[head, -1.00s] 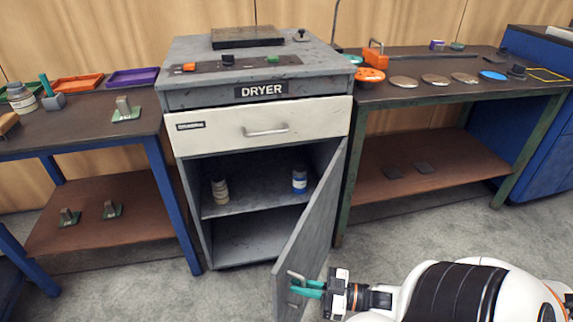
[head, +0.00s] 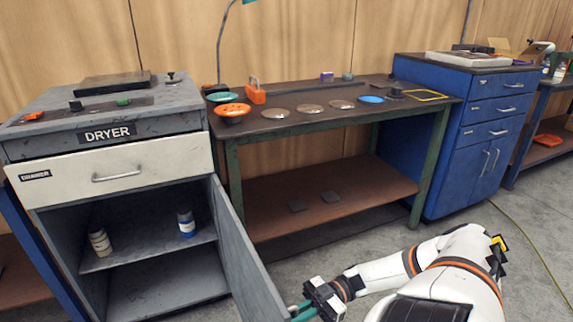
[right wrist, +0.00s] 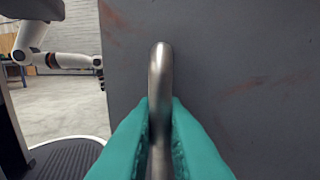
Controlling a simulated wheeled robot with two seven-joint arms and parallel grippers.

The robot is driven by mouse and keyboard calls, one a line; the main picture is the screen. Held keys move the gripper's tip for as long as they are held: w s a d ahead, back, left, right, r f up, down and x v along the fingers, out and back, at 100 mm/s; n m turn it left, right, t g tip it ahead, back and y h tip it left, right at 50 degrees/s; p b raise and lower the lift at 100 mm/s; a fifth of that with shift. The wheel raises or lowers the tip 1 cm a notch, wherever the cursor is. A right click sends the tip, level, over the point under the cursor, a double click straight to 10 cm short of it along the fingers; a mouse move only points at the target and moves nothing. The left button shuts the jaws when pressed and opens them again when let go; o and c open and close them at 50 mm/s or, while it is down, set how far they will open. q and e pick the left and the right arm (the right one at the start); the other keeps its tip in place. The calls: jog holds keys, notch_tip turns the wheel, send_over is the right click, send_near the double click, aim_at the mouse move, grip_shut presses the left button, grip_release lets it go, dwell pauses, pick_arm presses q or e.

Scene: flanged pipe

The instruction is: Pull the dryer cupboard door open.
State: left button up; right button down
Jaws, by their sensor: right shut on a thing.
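The grey dryer cupboard (head: 72,266) stands at the left in the head view. Its door (head: 243,258) is swung well open on its right side, showing the shelf inside. My right gripper (head: 303,313) is at the door's outer face near the bottom edge of the head view. In the right wrist view the teal fingers of my right gripper (right wrist: 159,140) are shut around the metal door handle (right wrist: 160,75), one on each side of it.
Two small bottles (head: 100,242) and (head: 186,222) stand on the cupboard shelf. A green-legged workbench (head: 330,122) with discs on it stands right of the dryer. A blue cabinet (head: 470,140) is beyond it. Grey floor (head: 360,240) is open before the bench.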

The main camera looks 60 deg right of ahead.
pick_arm(q)
jog(key=shift+s+d+r, duration=0.2)
jog(key=shift+d+r, duration=0.05)
jog(key=shift+d, duration=0.05)
pick_arm(e)
jog(key=shift+v, duration=0.9)
jog(key=shift+s+f, duration=0.1)
jog(key=c, duration=1.5)
grip_release()
jog(key=shift+c, duration=0.2)
